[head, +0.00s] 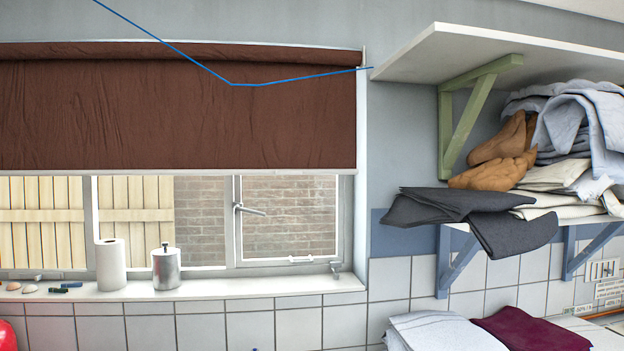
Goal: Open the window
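The window (239,266) has a pale frame and spans the left and middle of the head view. Its right pane (289,215) shows a brick wall outside and appears closed. A lever handle (248,210) sits on the left upright of that pane, its grip pointing right and slightly down. A small metal fitting (300,259) is on the pane's bottom rail, and another fitting (335,268) is at the lower right corner. A brown blind (180,110) covers the upper part of the window. My gripper is not in view.
On the sill (215,288) stand a paper roll (110,264) and a metal canister (166,268), left of the right pane. Small items lie at the far left. Shelves (480,55) with folded cloths project on the right. A blue cord (165,43) crosses before the blind.

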